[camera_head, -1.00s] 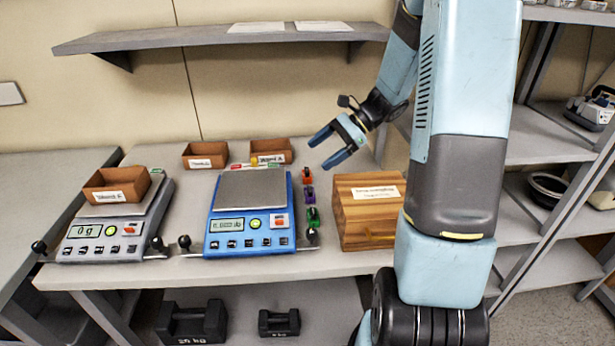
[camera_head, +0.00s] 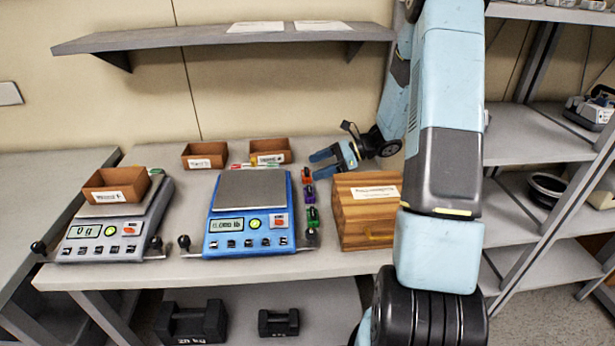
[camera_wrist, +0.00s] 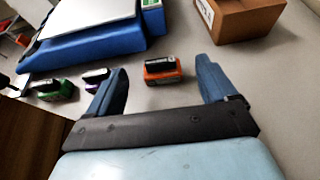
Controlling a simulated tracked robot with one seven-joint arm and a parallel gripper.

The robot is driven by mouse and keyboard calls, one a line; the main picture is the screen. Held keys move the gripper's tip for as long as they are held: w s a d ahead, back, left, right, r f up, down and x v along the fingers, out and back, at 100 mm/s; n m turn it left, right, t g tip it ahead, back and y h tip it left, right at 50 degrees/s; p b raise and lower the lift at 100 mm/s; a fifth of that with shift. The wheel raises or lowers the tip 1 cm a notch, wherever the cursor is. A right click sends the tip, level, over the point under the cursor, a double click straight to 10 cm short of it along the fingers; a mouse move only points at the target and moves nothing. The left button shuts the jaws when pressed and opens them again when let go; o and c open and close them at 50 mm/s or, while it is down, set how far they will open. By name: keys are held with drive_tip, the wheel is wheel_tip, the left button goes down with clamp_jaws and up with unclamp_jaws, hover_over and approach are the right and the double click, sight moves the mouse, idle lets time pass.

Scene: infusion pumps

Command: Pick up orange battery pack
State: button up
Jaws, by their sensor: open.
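The orange battery pack (camera_head: 306,175) lies on the table by the right edge of the blue scale (camera_head: 250,188), at the far end of a row of small packs. My gripper (camera_head: 317,164) is open and empty just beside it, its fingers pointing left. In the wrist view the orange battery pack (camera_wrist: 163,70) shows between the two blue fingers of my gripper (camera_wrist: 161,70), a little beyond the palm. It appears apart from both fingers. I cannot tell the exact height of the fingers above the table.
A purple pack (camera_head: 308,193) and a green pack (camera_head: 313,214) lie nearer in the same row. A wooden box (camera_head: 365,225) stands to the right, below my arm. A brown bin (camera_head: 270,150) sits behind, and a grey scale (camera_head: 115,225) stands at left.

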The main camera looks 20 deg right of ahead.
sight(308, 170)
drive_tip(key=x, duration=0.4)
drive_tip(key=shift+f, duration=0.1)
drive_tip(key=c, duration=1.1)
